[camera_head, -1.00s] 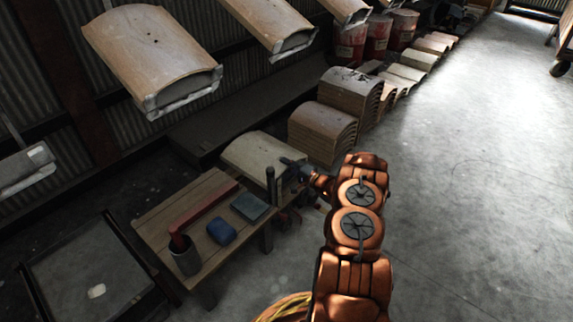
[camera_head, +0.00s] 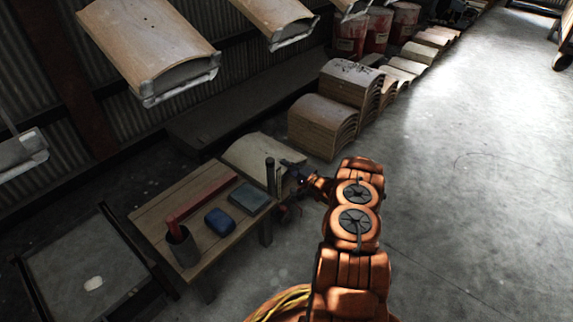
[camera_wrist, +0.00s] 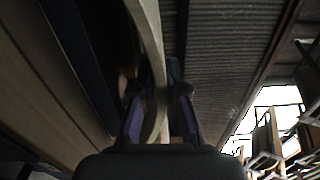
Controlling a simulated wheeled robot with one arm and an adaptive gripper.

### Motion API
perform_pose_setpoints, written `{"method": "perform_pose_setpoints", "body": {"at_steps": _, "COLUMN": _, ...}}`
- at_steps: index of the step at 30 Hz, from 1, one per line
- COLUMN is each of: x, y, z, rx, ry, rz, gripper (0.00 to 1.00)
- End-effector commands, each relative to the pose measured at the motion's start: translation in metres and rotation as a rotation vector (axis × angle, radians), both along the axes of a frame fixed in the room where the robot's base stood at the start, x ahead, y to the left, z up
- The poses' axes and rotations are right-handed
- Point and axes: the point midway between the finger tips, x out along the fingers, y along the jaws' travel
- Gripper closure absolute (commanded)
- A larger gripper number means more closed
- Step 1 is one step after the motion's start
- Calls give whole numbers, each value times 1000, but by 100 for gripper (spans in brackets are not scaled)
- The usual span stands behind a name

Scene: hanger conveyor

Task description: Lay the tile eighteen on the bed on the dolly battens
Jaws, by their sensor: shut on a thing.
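A pale curved roof tile (camera_head: 255,152) is at the far edge of the wooden table in the head view, partly hidden by the table and the items on it. My gripper (camera_head: 291,168) is at the tile's right edge. In the wrist view my gripper (camera_wrist: 160,108) is shut on the tile, whose curved pale edge (camera_wrist: 151,45) runs up between the fingers. No number can be read on the tile. I cannot make out the dolly battens or the bed, nor whether the tile touches anything below.
The wooden table (camera_head: 153,213) holds a red tool (camera_head: 200,198), a blue block (camera_head: 219,222), a grey block (camera_head: 249,197) and a dark pot (camera_head: 182,246). Tile stacks (camera_head: 322,127) stand behind the held tile. Tiles hang at upper left (camera_head: 145,40). Open floor (camera_head: 470,170) lies right.

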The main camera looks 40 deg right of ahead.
Motion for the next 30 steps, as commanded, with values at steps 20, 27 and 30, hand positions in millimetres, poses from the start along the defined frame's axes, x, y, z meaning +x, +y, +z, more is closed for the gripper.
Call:
{"method": "perform_pose_setpoints", "body": {"at_steps": 20, "x": 1, "y": -1, "z": -5, "rx": -1, "ry": -5, "rz": 0, "gripper": 69}}
{"method": "perform_pose_setpoints", "body": {"at_steps": 27, "x": 0, "y": 0, "z": -6, "rx": 0, "ry": -3, "rz": 0, "gripper": 59}}
{"method": "perform_pose_setpoints", "body": {"at_steps": 30, "x": 0, "y": 0, "z": -8, "rx": 0, "ry": 0, "rz": 1, "gripper": 59}}
